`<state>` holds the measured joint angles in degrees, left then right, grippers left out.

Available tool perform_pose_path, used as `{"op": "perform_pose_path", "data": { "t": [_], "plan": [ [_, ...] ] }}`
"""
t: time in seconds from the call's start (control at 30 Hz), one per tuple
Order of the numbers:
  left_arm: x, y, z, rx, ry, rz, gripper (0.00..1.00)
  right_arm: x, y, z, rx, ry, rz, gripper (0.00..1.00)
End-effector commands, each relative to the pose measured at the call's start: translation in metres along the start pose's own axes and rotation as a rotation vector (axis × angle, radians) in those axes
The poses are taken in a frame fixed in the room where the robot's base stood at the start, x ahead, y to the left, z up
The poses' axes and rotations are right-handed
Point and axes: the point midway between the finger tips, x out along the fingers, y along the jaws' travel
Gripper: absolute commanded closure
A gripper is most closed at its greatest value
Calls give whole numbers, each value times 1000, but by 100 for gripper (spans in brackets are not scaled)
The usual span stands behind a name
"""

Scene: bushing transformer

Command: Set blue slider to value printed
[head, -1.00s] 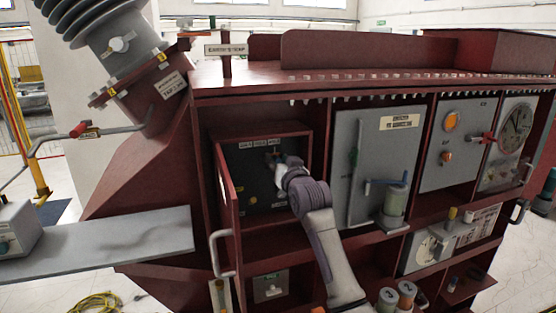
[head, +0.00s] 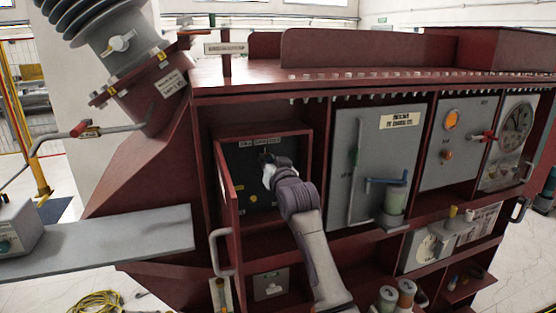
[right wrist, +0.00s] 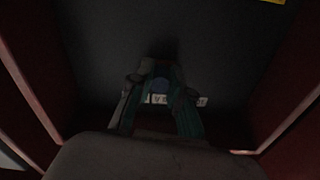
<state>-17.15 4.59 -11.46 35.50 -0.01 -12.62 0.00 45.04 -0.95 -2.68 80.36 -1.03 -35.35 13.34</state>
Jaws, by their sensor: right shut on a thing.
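A dark control panel (head: 238,178) sits inside a red compartment in the head view, with a row of white labels (head: 258,142) along its top. My right gripper (head: 266,162) reaches in at the upper part of this panel. In the right wrist view its fingers (right wrist: 160,84) are closed around a small, dim bluish piece (right wrist: 159,87), which seems to be the blue slider. A white printed strip (right wrist: 158,99) shows between and beside the fingers, but its print is too dark and covered to read. The slider's position on its scale is hidden. My left gripper is out of view.
An open red door (head: 228,205) with a pale handle stands left of the panel. A yellow knob (head: 253,198) is lower on the panel. The compartment's red walls (right wrist: 292,85) are close on both sides. A grey cabinet door (head: 350,135) is to the right.

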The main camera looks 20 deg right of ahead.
Motion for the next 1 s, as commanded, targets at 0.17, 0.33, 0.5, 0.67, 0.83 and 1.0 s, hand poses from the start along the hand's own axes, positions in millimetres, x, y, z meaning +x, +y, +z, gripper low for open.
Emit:
{"op": "perform_pose_path", "data": {
  "t": [0.17, 0.33, 0.5, 0.67, 0.83, 1.0],
  "plan": [
    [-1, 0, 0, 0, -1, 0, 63, 0, -10, 3, 0, -2, 0, 100],
    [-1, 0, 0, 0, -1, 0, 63, 0, -10, 2, 0, -2, 0, 100],
    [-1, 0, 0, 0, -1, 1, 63, 0, -9, 2, 0, -2, 0, 59],
    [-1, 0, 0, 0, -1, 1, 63, 0, -9, 2, -1, -2, 1, 57],
    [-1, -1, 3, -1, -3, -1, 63, -1, -9, 2, -1, -1, 1, 57],
    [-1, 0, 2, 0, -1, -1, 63, -16, -9, 3, 0, 0, 0, 57]
  ]
}}
